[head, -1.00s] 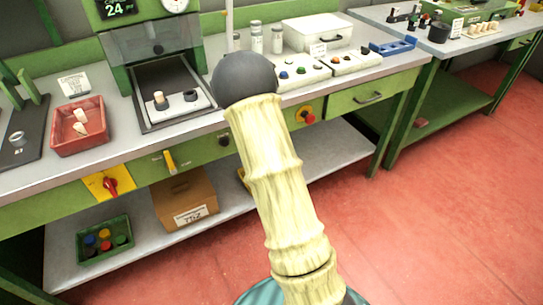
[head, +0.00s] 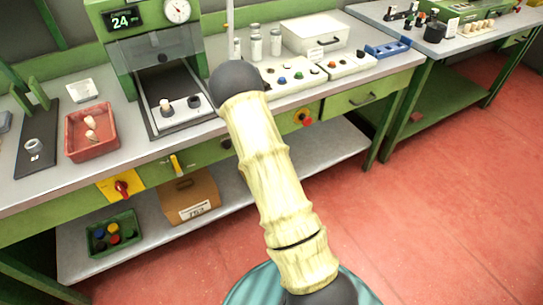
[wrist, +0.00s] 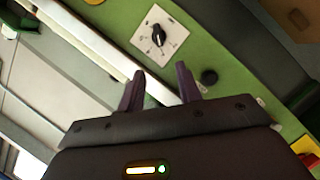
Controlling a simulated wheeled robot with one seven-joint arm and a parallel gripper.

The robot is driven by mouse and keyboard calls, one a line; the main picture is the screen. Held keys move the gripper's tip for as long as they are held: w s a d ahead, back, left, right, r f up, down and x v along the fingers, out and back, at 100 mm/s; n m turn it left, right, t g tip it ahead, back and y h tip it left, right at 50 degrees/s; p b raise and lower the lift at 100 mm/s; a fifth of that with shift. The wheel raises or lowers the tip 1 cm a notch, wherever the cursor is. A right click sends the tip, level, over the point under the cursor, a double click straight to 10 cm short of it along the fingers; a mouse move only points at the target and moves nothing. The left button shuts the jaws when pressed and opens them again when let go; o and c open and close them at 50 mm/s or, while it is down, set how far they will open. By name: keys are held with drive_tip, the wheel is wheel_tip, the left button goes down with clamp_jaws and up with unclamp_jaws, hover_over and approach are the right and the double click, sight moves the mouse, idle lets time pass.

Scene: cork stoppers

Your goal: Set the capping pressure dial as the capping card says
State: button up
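In the wrist view a black dial knob (wrist: 157,34) sits on a white square plate with dark marks, on a green panel; the marks are too small to read. My gripper (wrist: 160,87) is open and empty, with its two dark fingers apart, below the dial in the picture and not around it. In the head view my arm hides the gripper, and I cannot make out the dial plate.
A round black knob (wrist: 209,77) is close to the right finger. A red stop button (head: 304,118) and a red switch on a yellow plate (head: 121,188) are on the bench front.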

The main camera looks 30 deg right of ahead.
drive_tip(key=shift+p+v, duration=2.9)
drive_tip(key=shift+p, duration=1.5)
